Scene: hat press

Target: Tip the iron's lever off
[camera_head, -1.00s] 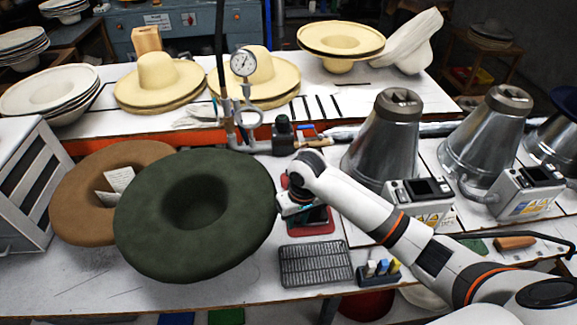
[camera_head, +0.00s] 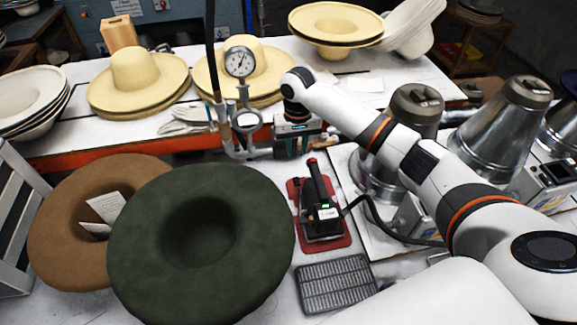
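The iron (camera_head: 321,214) is black with a small lit green display and stands on a red pad (camera_head: 340,240) in the middle of the table. A dark upright part with a red tip (camera_head: 311,163) rises at its far end; I cannot tell whether this is the lever. A black cord runs from the iron to the right. My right gripper (camera_head: 297,146) is beyond the iron, close to the pipe fittings, and looks apart from the iron. Its fingertips are too small and dark to read. My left gripper is not in view.
A large green hat (camera_head: 255,275) and a brown hat (camera_head: 62,240) lie left of the iron. A grey ribbed mat (camera_head: 335,284) lies in front of it. A pressure gauge (camera_head: 239,61) on a pipe stands behind. Metal cones (camera_head: 500,115) stand at the right.

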